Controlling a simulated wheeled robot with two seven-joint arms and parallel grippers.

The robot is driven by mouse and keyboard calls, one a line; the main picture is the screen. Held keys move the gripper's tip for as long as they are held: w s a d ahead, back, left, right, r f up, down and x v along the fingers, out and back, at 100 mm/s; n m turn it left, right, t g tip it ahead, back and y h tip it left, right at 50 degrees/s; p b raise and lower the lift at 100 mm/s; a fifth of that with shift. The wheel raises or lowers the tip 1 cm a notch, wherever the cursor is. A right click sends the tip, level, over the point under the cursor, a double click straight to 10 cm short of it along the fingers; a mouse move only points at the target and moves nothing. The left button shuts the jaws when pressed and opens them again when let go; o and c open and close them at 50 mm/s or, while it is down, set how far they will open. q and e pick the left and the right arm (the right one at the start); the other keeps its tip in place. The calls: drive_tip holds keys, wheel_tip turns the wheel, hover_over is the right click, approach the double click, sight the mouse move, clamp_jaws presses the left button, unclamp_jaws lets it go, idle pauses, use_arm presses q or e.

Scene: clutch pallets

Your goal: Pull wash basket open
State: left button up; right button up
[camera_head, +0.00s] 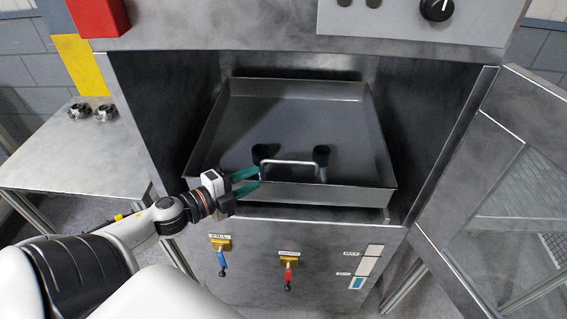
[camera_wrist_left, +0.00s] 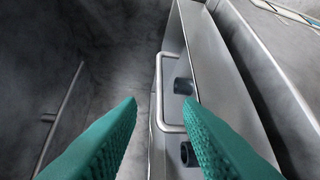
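The wash basket (camera_head: 352,197) is a wide, shallow grey metal tray inside the open cabinet. A thin metal handle (camera_head: 293,162) stands out at its front. My left gripper (camera_head: 259,178) is at the left end of the handle, its teal fingers apart. In the left wrist view the handle (camera_wrist_left: 159,90) appears between the two fingertips (camera_wrist_left: 160,102), with gaps on both sides; I see no grip on it. The basket's wall (camera_wrist_left: 222,85) runs along the right there. My right gripper is not in view.
Two dark round parts (camera_head: 321,154) show by the handle. The cabinet door (camera_head: 500,190) stands open at the right. Blue (camera_head: 221,262) and red (camera_head: 288,278) valve levers sit below the basket. A side table (camera_head: 70,150) holds two small metal parts (camera_head: 93,111).

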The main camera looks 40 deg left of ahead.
sight(285, 163)
use_arm(q)
drive_tip(key=p+x, duration=0.1)
drive_tip(key=x, duration=0.8)
drive_tip(key=shift+w+p, duration=0.1)
drive_tip(key=shift+p, duration=0.25)
drive_tip(key=shift+x, duration=0.85)
drive_tip(key=shift+f, duration=0.1)
clamp_jaws()
